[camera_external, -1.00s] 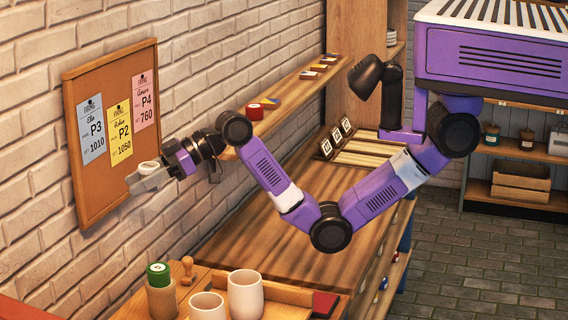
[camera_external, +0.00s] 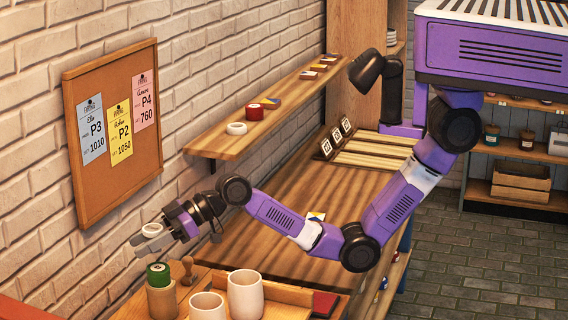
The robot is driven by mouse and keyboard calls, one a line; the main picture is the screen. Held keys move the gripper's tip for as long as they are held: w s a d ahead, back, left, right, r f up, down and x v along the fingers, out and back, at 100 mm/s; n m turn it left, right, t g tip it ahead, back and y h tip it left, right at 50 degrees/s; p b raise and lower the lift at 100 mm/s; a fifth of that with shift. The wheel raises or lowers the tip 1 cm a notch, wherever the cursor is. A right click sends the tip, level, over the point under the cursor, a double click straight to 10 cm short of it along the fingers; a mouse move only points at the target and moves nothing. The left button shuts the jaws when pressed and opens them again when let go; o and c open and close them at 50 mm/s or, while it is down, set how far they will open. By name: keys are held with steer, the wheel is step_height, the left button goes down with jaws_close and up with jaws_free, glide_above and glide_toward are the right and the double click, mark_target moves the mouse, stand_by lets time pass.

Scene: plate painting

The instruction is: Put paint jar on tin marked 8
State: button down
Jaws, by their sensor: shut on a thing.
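My gripper (camera_external: 146,243) is at the left, in front of the brick wall and below the pinboard. It is shut on a small round paint jar with a pale, whitish top (camera_external: 152,229), held in the air. A green tin (camera_external: 158,273) with a pale round mark on its lid sits on top of a tan cylinder (camera_external: 162,301). It is just below my gripper in the picture, with the jar apart from its lid. The mark is too small to read surely. The jar's sides are mostly hidden by the fingers.
A wooden stamp (camera_external: 188,270) stands right beside the green tin. Two cream cups (camera_external: 245,296) stand on a wooden tray (camera_external: 290,292). The wall shelf (camera_external: 218,146) holds a white ring-like item (camera_external: 236,128), a red tin (camera_external: 254,113) and several others. The pinboard (camera_external: 150,179) hangs behind.

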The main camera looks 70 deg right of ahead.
steer(key=shift+f, duration=2.25)
steer(key=shift+f, duration=0.1)
steer(key=c, duration=0.8)
jaws_free()
steer(key=v, duration=1.2)
